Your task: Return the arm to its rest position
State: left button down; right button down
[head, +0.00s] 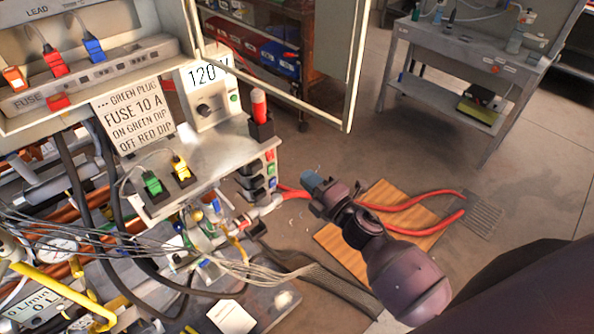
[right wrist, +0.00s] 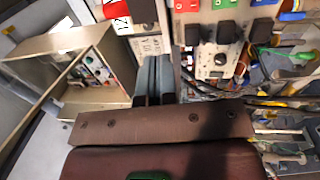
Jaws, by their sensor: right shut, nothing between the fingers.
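My right arm comes in from the lower right of the head view, dark purple-brown. Its right gripper (head: 314,183) has blue-grey fingers pointing to the upper left, shut and empty. It hangs in the open to the right of the heater panel (head: 215,155), apart from the panel as far as I can tell. In the right wrist view the shut fingers (right wrist: 155,80) point at the panel with its dark switches (right wrist: 228,33). My left gripper is not in the head view.
An open metal door frame (head: 355,65) stands above the panel. Red hoses (head: 425,230) run behind my right gripper over a wooden board (head: 340,245) on the floor. Loose wires and a gauge (head: 55,250) crowd the lower left.

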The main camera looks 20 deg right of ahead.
jog(key=shift+s+d, duration=0.25)
jog(key=shift+s, duration=0.35)
jog(key=s+d+f+m+g+h, duration=0.2)
jog(key=s+f+m+g+h, duration=0.1)
jog(key=s+f+m, duration=0.4)
jog(key=s+d+f+m+g+h, duration=0.3)
jog(key=s+f+m, duration=0.4)
jog(key=s+m, duration=0.4)
jog(key=m, duration=0.3)
jog(key=shift+d+h, duration=0.35)
jog(key=shift+h, duration=0.05)
